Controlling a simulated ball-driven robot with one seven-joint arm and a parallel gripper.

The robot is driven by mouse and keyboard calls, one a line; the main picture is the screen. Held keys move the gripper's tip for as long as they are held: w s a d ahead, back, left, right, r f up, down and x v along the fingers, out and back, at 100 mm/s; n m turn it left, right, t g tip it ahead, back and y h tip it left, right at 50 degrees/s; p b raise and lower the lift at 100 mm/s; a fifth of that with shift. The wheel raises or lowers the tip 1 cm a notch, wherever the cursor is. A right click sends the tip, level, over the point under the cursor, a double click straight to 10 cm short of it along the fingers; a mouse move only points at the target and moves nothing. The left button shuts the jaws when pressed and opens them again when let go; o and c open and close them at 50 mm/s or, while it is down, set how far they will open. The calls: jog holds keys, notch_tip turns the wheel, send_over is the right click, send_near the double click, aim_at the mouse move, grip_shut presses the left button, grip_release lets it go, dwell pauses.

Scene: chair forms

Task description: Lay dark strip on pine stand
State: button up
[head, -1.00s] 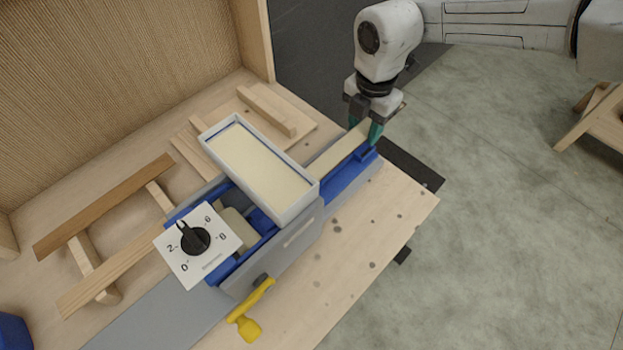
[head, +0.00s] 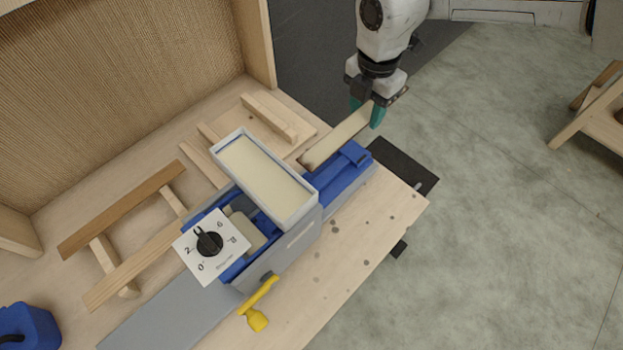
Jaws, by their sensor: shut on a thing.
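My gripper (head: 367,113) is shut on one end of a pale wooden strip (head: 335,140). The strip points down-left, just above the blue bed of the grey-and-blue machine (head: 345,172). A darker brown strip (head: 120,210) lies at the left of the bench, across two pale crosspieces (head: 105,262) of a low, ladder-like pine stand. A lighter strip (head: 135,268) lies across the same crosspieces, nearer the front. The held strip looks pale, not dark.
A grey-rimmed tray (head: 265,180) with cream contents sits on the machine, beside a white dial plate (head: 210,245). A yellow crank (head: 257,305) sticks out in front. A wooden block (head: 268,117) lies behind. A woven panel (head: 120,90) walls the bench's back.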

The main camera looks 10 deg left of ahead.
notch_tip(320, 180, up, 2)
jog(key=shift+r+p, duration=0.15)
jog(key=shift+p, duration=0.45)
